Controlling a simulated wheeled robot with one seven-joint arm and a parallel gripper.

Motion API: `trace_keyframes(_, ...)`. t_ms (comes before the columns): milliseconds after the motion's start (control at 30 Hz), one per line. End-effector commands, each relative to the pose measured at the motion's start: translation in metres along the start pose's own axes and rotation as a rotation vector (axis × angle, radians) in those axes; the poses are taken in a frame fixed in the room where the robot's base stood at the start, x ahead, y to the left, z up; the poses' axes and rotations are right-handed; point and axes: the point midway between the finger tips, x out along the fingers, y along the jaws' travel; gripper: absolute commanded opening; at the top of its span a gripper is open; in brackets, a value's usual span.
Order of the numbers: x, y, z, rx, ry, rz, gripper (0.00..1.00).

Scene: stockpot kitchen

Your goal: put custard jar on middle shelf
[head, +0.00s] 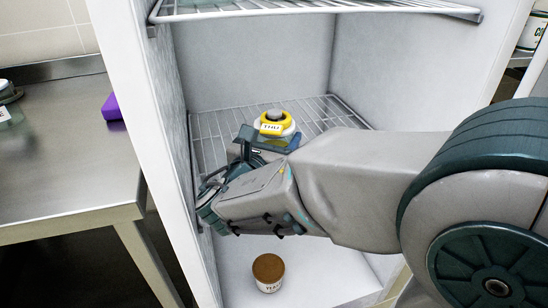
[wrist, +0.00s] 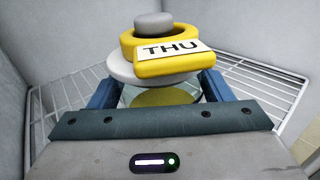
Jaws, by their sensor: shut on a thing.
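The custard jar (wrist: 158,97) is a glass jar with yellow contents, a white lid and a yellow ring tag reading THU. Its lid and tag also show in the head view (head: 274,124). My gripper (wrist: 156,90) is shut on the jar, with a blue finger on each side below the lid. The jar looks upright. In the head view my gripper (head: 262,141) is inside the white cabinet, over the middle wire shelf (head: 212,124). My gripper hides the jar's lower body and base there, so I cannot tell whether it touches the shelf.
An upper wire shelf (head: 310,8) crosses the cabinet above. A brown-lidded tub (head: 268,272) stands on the cabinet floor below my arm. White side walls (head: 160,120) flank the opening. A steel counter (head: 65,165) with a purple object (head: 112,107) is at left.

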Motion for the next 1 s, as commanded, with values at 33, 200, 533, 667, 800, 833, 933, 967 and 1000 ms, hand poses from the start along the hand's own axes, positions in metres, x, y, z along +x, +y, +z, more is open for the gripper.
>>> trace_keyframes(33, 0.001, 0.002, -0.001, 0.001, -0.002, 0.0, 0.36)
trace_keyframes(200, 0.001, 0.003, -0.016, 0.0, -0.001, 0.002, 0.36)
trace_keyframes(533, 0.001, 0.002, -0.04, 0.001, -0.002, 0.002, 0.36)
trace_keyframes(667, 0.001, 0.002, -0.04, 0.001, -0.002, 0.001, 0.36)
trace_keyframes(800, 0.001, 0.002, -0.044, 0.001, -0.002, 0.0, 0.36)
trace_keyframes(833, 0.001, 0.002, -0.045, 0.0, 0.0, 0.001, 0.78)
trace_keyframes(933, 0.001, 0.002, -0.044, 0.0, 0.0, 0.001, 0.94)
trace_keyframes(967, 0.001, 0.002, -0.044, 0.0, 0.0, 0.001, 0.94)
trace_keyframes(1000, 0.001, 0.002, -0.044, 0.0, 0.0, 0.001, 0.94)
